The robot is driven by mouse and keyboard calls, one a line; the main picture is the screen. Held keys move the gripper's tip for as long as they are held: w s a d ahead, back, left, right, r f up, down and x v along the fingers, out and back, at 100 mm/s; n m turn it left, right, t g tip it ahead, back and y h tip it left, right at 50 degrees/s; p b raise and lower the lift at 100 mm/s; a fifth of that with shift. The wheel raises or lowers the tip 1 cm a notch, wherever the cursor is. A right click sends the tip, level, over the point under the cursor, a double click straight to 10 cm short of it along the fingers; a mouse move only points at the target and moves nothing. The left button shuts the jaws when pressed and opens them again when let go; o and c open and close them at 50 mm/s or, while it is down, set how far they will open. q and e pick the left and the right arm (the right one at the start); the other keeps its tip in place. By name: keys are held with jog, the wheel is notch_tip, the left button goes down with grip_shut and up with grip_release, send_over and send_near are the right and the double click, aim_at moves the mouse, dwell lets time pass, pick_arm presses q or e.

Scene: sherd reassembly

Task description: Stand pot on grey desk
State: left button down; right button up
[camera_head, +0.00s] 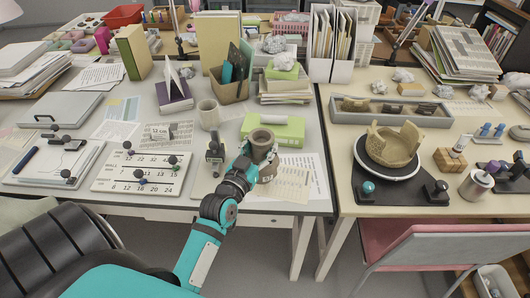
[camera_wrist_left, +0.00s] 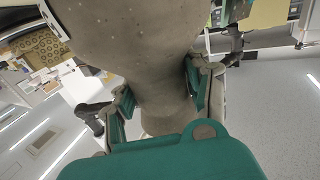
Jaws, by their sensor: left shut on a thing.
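My left gripper (camera_head: 258,172) comes in over the front right part of the grey desk (camera_head: 230,187) and is shut on a grey-brown pot (camera_head: 262,141). The pot's dark round mouth faces up in the head view. In the left wrist view the pot (camera_wrist_left: 135,45) fills the top middle, and the green-padded fingers (camera_wrist_left: 160,95) close on both sides of its narrower part. The gripper hides part of the pot in the head view. I cannot tell whether its base touches the desk. My right gripper is not in view.
A light green box (camera_head: 285,129) lies just behind the pot, and printed sheets (camera_head: 300,180) lie by it. A mug (camera_head: 208,114) and a dark small stand (camera_head: 215,153) are to its left. At right, another desk holds a broken bowl (camera_head: 390,145) on a round plate.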

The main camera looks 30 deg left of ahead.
pick_arm(q)
jog(key=shift+w+d, duration=0.35)
jog(key=shift+w, duration=0.25)
jog(key=shift+f, duration=1.8)
jog(key=c, duration=0.8)
grip_release()
jog(key=shift+s+f, duration=0.1)
jog(key=shift+c, duration=0.2)
jog(key=shift+o, duration=1.4)
jog(key=shift+r, duration=0.2)
jog(key=shift+s+f, duration=0.15)
jog(key=shift+s, duration=0.2)
jog(key=s+d+b, duration=0.1)
jog(key=s+d, duration=0.1)
jog(key=s, duration=0.9)
